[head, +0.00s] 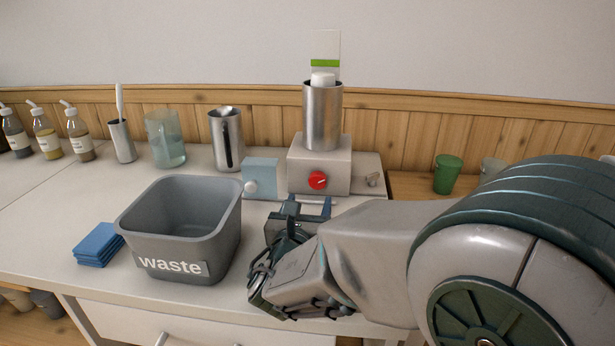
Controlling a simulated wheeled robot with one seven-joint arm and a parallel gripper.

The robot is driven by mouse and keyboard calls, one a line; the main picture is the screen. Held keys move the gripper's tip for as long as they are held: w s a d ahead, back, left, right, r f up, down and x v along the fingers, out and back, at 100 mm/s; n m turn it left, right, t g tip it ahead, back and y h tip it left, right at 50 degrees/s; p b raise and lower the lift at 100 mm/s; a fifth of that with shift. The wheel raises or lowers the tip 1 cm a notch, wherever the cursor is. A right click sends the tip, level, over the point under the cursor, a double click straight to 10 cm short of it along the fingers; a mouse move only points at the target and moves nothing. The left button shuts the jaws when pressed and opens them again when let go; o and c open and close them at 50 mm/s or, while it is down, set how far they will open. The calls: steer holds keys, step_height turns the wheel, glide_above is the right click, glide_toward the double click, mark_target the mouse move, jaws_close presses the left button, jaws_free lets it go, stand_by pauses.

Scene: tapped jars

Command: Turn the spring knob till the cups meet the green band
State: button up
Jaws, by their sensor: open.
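A metal cylinder (322,118) stands upright on a beige box (330,160) at the back of the counter. The white top of the cups (323,79) shows just above its rim. Behind it a pale upright card carries a green band (325,63); the white top sits below the band in the picture. A red knob (318,180) is on the box front. A pale knob (251,187) is on a light-blue box to its left. Which knob works the spring is not shown. My gripper (308,206) is open and empty, in front of the boxes.
A grey waste bin (182,225) stands left of my gripper, with blue folded cloths (98,245) beside it. A metal jug (227,140), a glass jar (165,140) and several bottles line the back left. A green cup (447,174) stands at right.

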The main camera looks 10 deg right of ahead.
mark_target(316, 182)
steer(key=x, duration=0.8)
steer(key=shift+s+b, duration=0.1)
steer(key=shift+b, duration=0.2)
steer(key=c, duration=1)
